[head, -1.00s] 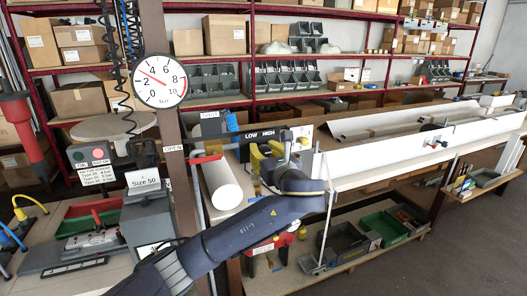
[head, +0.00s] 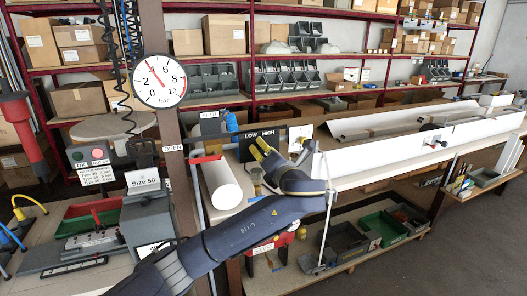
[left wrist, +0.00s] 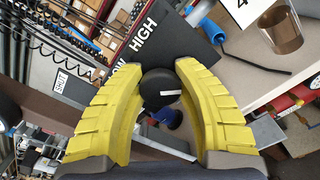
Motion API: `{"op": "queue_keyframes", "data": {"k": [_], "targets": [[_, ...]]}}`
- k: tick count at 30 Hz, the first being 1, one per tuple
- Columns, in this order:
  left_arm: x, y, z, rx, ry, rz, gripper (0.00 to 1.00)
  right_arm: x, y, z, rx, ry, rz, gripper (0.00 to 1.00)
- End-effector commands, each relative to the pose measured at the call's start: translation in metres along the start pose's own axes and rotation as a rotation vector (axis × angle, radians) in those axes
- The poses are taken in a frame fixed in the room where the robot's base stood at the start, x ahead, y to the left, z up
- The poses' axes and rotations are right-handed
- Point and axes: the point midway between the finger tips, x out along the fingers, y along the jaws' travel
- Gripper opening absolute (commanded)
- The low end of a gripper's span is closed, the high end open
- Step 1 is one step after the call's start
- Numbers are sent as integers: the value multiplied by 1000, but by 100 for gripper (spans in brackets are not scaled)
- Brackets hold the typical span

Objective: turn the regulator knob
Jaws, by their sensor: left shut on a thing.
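The regulator knob (left wrist: 158,92) is black and round with a white mark, seen in the left wrist view. My left gripper (left wrist: 160,85) has its yellow fingers shut on it from both sides. In the head view my left gripper (head: 262,150) is at the dark LOW/HIGH panel (head: 246,153), and it hides the knob. The panel also shows in the left wrist view (left wrist: 178,30). The round white gauge (head: 162,92) on the post has its red needle pointing up-left, near 4. My right gripper is not in view.
A white roll (head: 221,185) lies left of the arm on the bench. A long white profile (head: 390,158) runs to the right. A red-handled part (head: 206,158) is left of the panel. Crates, including a green one (head: 384,228), stand on the lower shelf.

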Motion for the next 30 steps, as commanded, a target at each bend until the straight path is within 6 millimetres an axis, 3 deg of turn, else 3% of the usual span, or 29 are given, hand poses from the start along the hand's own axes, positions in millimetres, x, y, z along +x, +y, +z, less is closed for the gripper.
{"op": "queue_keyframes", "data": {"k": [18,30], "targets": [[-1,-2,2,548,-4,1,3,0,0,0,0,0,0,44],[-1,-3,1,743,-4,1,3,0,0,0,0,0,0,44]]}}
